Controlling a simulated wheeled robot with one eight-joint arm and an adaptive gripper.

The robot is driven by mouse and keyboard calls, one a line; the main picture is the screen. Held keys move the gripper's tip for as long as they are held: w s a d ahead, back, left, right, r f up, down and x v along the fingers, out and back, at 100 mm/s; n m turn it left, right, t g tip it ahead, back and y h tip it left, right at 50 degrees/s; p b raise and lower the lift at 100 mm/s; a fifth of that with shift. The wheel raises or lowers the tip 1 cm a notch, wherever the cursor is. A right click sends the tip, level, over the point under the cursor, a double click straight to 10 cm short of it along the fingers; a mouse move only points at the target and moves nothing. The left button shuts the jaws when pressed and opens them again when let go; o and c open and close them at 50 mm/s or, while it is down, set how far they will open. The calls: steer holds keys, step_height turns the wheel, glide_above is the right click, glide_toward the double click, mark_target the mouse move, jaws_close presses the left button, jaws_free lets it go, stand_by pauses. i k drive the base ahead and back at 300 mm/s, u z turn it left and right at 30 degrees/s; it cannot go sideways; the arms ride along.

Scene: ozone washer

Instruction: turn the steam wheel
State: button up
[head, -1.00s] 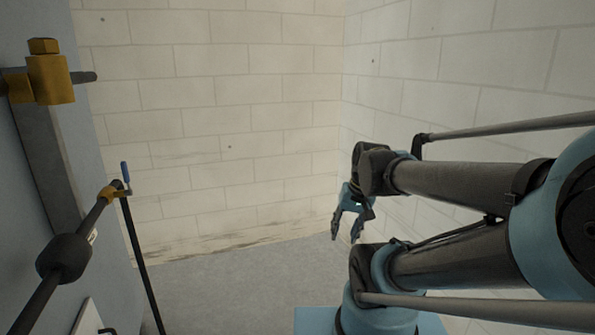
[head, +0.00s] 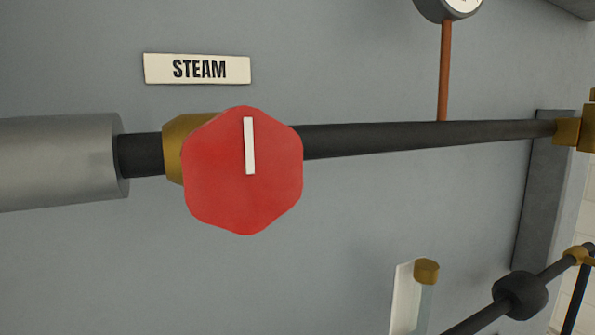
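The steam wheel (head: 215,188) is a red, lobed handwheel in the left-centre of the head view, facing me. It carries a white bar mark (head: 249,146) that stands nearly upright, from near the top edge to the middle. Behind it is a brass valve body (head: 178,136) on a dark horizontal pipe (head: 400,136). A white label reading STEAM (head: 198,69) is on the wall above it. My gripper and arm are out of the head view now, and nothing touches the wheel.
A gauge (head: 452,8) on a copper stem is at the top right. A thick grey cylinder (head: 58,162) is on the pipe at left. A sight-glass-like fitting with a brass cap (head: 426,271) and a lower pipe with a black bulge (head: 520,295) are at lower right.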

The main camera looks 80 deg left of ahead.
mark_target(243, 167)
steer(key=u, duration=3.8)
steer(key=k, duration=0.5)
steer(key=u, duration=0.35)
steer(key=i, duration=0.5)
steer(key=z, duration=0.1)
